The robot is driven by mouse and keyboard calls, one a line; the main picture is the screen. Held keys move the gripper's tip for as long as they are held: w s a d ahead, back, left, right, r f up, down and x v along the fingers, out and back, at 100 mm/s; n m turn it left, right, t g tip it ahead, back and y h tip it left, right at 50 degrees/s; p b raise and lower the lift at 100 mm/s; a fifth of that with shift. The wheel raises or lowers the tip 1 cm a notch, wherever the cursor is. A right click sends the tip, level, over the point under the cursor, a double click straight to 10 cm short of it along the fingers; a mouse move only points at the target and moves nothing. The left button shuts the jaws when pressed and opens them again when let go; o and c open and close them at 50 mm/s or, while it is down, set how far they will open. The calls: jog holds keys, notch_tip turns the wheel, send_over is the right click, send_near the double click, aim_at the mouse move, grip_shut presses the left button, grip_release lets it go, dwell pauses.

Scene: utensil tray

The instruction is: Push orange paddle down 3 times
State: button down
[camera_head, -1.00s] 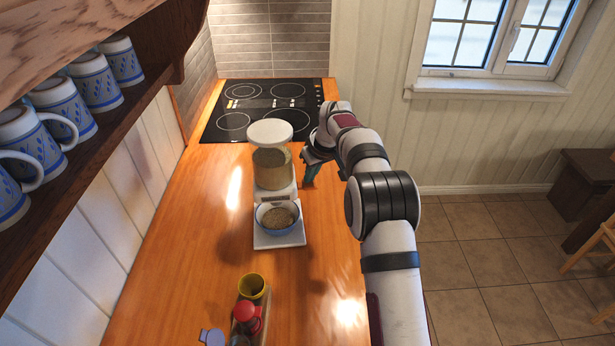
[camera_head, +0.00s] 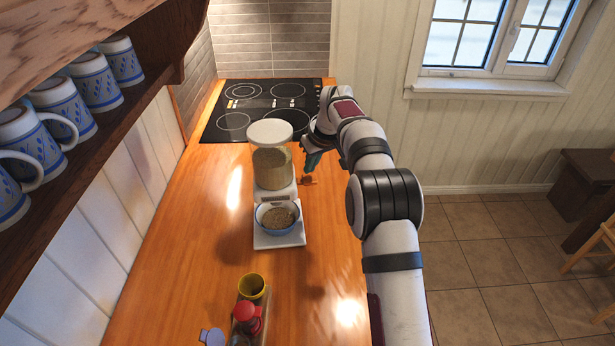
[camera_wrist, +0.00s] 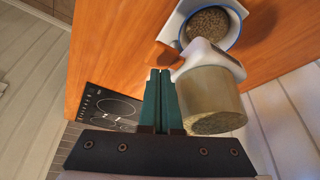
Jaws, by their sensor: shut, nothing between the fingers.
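The orange paddle (camera_head: 305,180) sticks out from the right side of the white dispenser (camera_head: 283,186) in the head view. In the wrist view the paddle (camera_wrist: 170,58) shows as a brownish-orange piece just beyond my fingertips. The dispenser has a clear container of grain (camera_head: 271,169) with a white lid, and a blue-rimmed bowl (camera_head: 277,215) holding some grain stands on its base. My gripper (camera_head: 309,168) is shut and empty, pointing down above and near the paddle. A gap seems to show between tips and paddle. The green fingers (camera_wrist: 160,75) lie together in the wrist view.
A black cooktop (camera_head: 256,108) lies behind the dispenser. A yellow cup (camera_head: 252,287) and a red-topped container (camera_head: 247,315) stand at the front. Several blue-and-white mugs (camera_head: 62,102) sit on the left shelf. The wooden counter is clear right of the bowl.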

aim_at(311, 179)
jog(key=shift+r, duration=0.1)
jog(key=shift+r, duration=2.45)
jog(key=s+d+r+m+g, duration=0.1)
jog(key=s+d+r+m, duration=0.15)
jog(key=s, duration=0.85)
jog(key=s+d+r+m+g, duration=0.1)
jog(key=s+r+m, duration=0.3)
jog(key=s, duration=0.8)
jog(key=s+f+m+g, duration=0.1)
jog(key=s+f, duration=0.3)
jog(key=s, duration=0.8)
jog(key=s+f+m+g, duration=0.1)
jog(key=s+f+m, duration=0.2)
jog(key=s, duration=1)
jog(key=shift+d+f+m, duration=0.35)
jog(key=shift+d+m, duration=0.1)
jog(key=shift+m, duration=0.1)
